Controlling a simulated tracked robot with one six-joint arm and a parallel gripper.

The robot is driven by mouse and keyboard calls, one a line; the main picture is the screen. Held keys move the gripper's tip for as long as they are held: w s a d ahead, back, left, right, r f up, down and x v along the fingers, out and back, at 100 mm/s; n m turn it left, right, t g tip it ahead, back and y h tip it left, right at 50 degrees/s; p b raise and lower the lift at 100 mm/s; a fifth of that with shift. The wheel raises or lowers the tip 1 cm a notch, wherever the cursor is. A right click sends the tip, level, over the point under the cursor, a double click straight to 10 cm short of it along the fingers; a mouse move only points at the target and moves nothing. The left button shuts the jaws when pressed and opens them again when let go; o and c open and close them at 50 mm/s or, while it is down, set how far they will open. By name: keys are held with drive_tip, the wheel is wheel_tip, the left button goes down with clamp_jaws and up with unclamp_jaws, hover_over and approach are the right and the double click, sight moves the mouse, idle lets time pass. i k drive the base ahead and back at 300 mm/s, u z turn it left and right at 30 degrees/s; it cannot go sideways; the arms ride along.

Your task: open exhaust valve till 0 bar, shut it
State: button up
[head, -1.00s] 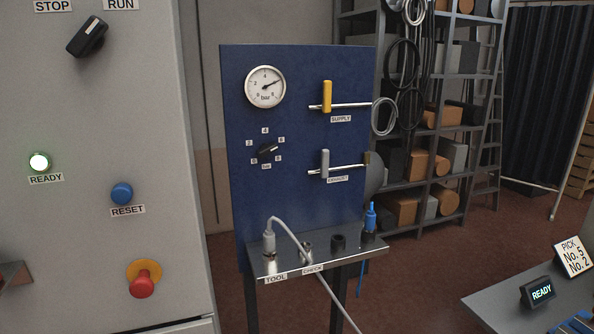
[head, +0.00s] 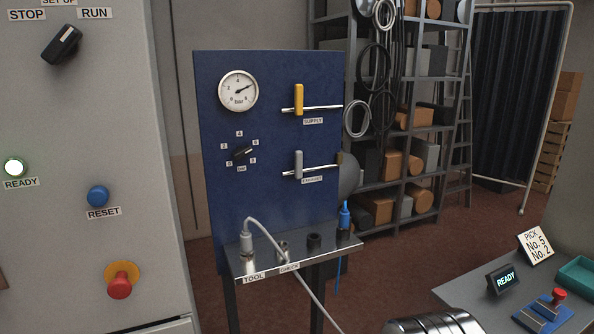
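The exhaust valve (head: 299,165) is on the blue panel (head: 270,205), with a grey lever standing upright, across its horizontal pipe. The label EXHAUST (head: 312,180) sits under it. The round pressure gauge (head: 238,91), marked bar, is at the panel's upper left. Its needle points right and slightly up, at roughly 6; the exact reading is too small to tell. The supply valve (head: 299,99) above has a yellow lever, also upright across its pipe. My gripper's fingers are not in view. A grey ribbed metal part at the bottom edge may be my arm.
A metal shelf (head: 352,253) with hose sockets and a grey plug juts out below the panel. A grey cabinet (head: 95,250) with knob and buttons stands at left. A table (head: 450,294) with a READY display (head: 505,281) is at lower right. Floor shows between shelf and table.

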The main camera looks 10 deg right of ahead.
sight(298, 170)
drive_tip(key=z, duration=0.05)
drive_tip(key=i, duration=1)
drive_tip(key=u, duration=0.05)
drive_tip(key=k, duration=0.5)
drive_tip(key=u, duration=1.65)
drive_tip(key=k, duration=0.2)
